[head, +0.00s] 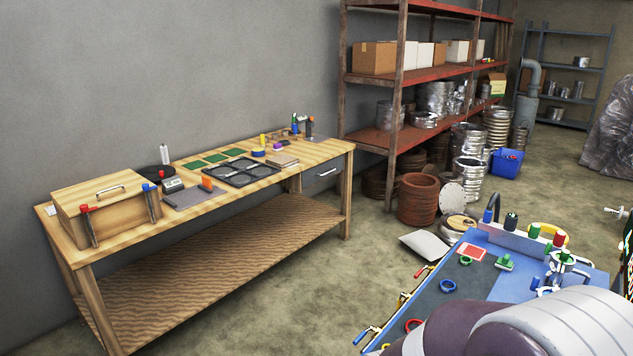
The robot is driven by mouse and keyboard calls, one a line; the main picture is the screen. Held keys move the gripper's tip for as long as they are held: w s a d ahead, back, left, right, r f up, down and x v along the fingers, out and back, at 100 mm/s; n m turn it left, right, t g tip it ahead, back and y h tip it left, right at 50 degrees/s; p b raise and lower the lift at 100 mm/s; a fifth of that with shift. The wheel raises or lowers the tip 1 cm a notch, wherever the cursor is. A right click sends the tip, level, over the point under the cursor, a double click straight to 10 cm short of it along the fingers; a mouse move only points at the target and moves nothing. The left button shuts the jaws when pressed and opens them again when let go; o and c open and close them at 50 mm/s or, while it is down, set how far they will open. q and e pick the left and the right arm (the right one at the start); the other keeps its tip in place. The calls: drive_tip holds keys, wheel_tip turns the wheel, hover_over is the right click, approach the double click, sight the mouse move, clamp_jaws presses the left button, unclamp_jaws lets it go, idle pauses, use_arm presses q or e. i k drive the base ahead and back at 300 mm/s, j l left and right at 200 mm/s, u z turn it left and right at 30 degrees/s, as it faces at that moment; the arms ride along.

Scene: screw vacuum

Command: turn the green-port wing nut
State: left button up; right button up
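A blue-topped bench (595,283) with a dark mat is at the lower right. Several green parts are on it: a green piece with a raised top (505,262), a green ring (465,260), a green cylinder (535,230) at the back rail and a green-topped part (565,256) on a white and blue fitting. I cannot tell which is the green-port wing nut; the parts are too small. Part of the bench is hidden behind a large grey and purple rounded body in the lower right corner. Neither of my grippers can be made out.
Blue rings (447,286), a yellow ring (549,229) and a red-and-white square (472,251) share the bench. A wooden workbench (250,187) with tools stands left against the wall. Rusty shelves (398,78) stand behind. Floor between the benches is mostly clear.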

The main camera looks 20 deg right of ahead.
sight(553, 270)
drive_tip(key=i+z, duration=0.2)
drive_tip(key=z, duration=0.25)
drive_tip(key=i+j+z, duration=0.15)
drive_tip(key=z, duration=0.35)
drive_tip(key=i+j+z, duration=0.15)
drive_tip(key=z, duration=0.3)
drive_tip(key=i+j+z, duration=0.1)
drive_tip(key=j+z, duration=0.15)
drive_tip(key=z, duration=0.25)
drive_tip(key=j+z, duration=0.25)
drive_tip(key=z, duration=0.2)
drive_tip(key=i+j, duration=0.05)
